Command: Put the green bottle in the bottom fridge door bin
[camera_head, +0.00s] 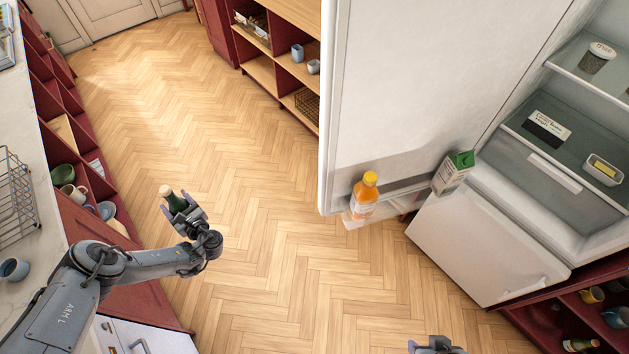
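The green bottle (176,203) is dark green with a pale cap. It is in my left gripper (184,212), whose fingers are closed around it, above the open floor at left centre. The fridge door (415,85) stands open at the centre right. Its bottom door bin (405,189) holds an orange juice bottle (363,196) at its left end and a green-topped carton (453,173) at its right end, with a gap between them. Only a small part of my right gripper (437,346) shows at the bottom edge; its fingers cannot be made out.
The fridge shelves (560,130) at right hold a cup, a dark labelled box and a butter dish. Red shelving with mugs and bowls (62,174) lines the left, under a counter with a wire rack (14,200). The wooden floor (270,220) between is clear.

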